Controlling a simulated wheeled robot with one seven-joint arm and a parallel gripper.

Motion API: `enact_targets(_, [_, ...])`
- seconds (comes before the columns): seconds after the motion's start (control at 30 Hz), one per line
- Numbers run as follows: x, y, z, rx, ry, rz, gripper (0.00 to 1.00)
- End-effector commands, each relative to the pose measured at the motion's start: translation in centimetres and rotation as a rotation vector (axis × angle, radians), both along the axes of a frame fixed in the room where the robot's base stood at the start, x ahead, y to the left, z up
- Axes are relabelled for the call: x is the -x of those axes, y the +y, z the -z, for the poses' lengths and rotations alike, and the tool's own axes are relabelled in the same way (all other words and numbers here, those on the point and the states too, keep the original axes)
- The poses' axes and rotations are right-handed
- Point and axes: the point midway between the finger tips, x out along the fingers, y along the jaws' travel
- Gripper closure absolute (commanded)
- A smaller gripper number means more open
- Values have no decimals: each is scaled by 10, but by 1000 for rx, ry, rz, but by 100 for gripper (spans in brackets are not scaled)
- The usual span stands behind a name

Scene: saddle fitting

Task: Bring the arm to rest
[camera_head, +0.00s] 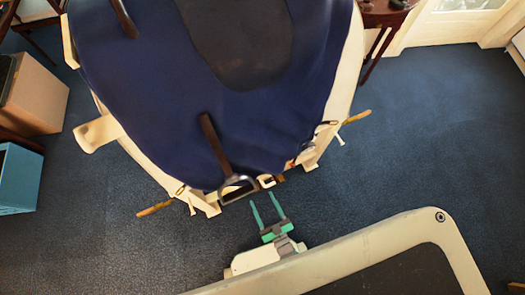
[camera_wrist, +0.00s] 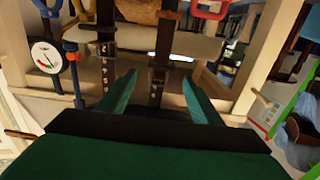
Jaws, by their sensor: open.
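My gripper (camera_head: 264,196) is open, with its two teal fingers apart, in front of the stand's lower edge in the head view. In the wrist view my gripper (camera_wrist: 159,78) shows the fingers spread with nothing held between them. A dark strap with a metal buckle (camera_wrist: 158,76) hangs in line with the gap; how far beyond the fingertips it lies I cannot tell. A second dark strap with holes (camera_wrist: 107,50) hangs left of it. The dark saddle (camera_head: 238,40) and blue pad (camera_head: 140,90) lie over the pale wooden stand (camera_head: 97,133). A metal stirrup (camera_head: 238,186) hangs near the gripper.
A round white dial (camera_wrist: 46,57) is at the left of the wrist view. Wooden-handled pegs stick out of the stand at left (camera_head: 155,208) and right (camera_head: 356,116). A cardboard box (camera_head: 38,95) and blue box (camera_head: 18,178) stand left. The carpet (camera_head: 430,140) at right is clear.

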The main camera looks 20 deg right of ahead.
Motion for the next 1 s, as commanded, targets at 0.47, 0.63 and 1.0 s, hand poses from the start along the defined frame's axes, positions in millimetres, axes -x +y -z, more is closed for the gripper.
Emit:
enact_targets(0.47, [0, 0, 0, 0, 0, 0, 41])
enact_targets(0.63, [-1, 0, 0, 0, 0, 0, 41])
enact_targets(1.0, [8, 0, -18, 20, 12, 11, 41])
